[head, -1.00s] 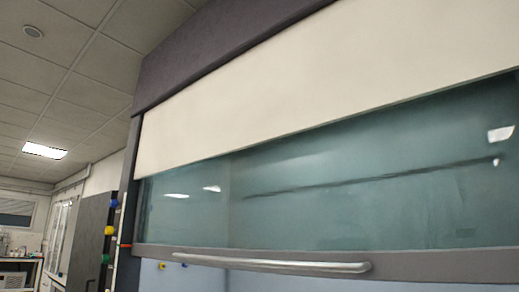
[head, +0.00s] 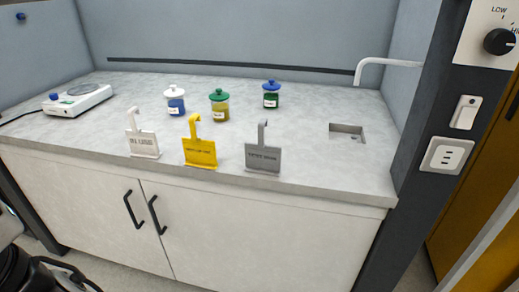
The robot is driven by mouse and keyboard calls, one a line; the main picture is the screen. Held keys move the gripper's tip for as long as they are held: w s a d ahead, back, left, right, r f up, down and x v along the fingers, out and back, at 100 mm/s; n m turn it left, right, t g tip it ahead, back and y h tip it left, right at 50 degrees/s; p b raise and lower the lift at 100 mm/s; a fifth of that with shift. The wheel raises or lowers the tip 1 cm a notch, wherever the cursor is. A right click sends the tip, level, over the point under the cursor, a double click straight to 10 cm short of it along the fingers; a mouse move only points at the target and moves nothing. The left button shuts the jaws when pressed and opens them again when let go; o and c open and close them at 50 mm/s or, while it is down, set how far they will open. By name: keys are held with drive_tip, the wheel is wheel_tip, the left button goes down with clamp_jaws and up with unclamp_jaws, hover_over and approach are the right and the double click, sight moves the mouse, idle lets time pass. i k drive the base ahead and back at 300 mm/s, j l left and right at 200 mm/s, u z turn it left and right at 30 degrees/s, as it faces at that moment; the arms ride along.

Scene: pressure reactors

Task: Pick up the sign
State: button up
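Three signs with hooked tops stand upright in a row near the front edge of the counter. The white sign (head: 142,144) is at the left, the yellow sign (head: 199,151) is in the middle and the grey sign (head: 263,158) is at the right. Each has dark lettering too small to read surely. They stand apart from one another. My gripper is not clearly seen; a dark shape with curved black parts shows at the bottom left corner, and I cannot tell what it is.
Behind the signs stand jars with white (head: 175,100), green (head: 220,105) and blue (head: 270,95) lids. A white balance-like device (head: 78,100) is at the left. A small sink (head: 348,132) and faucet (head: 388,63) are at the right. Side walls bound the counter (head: 310,150).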

sight(261, 158)
drive_tip(key=l+u, duration=0.2)
drive_tip(key=l, duration=0.15)
drive_tip(key=k+l+u, duration=0.2)
drive_tip(key=l, duration=0.15)
drive_tip(key=l+u, duration=0.2)
drive_tip(key=l, duration=0.15)
drive_tip(key=k+l+u, duration=0.15)
drive_tip(key=l, duration=0.15)
drive_tip(key=i+l, duration=0.4)
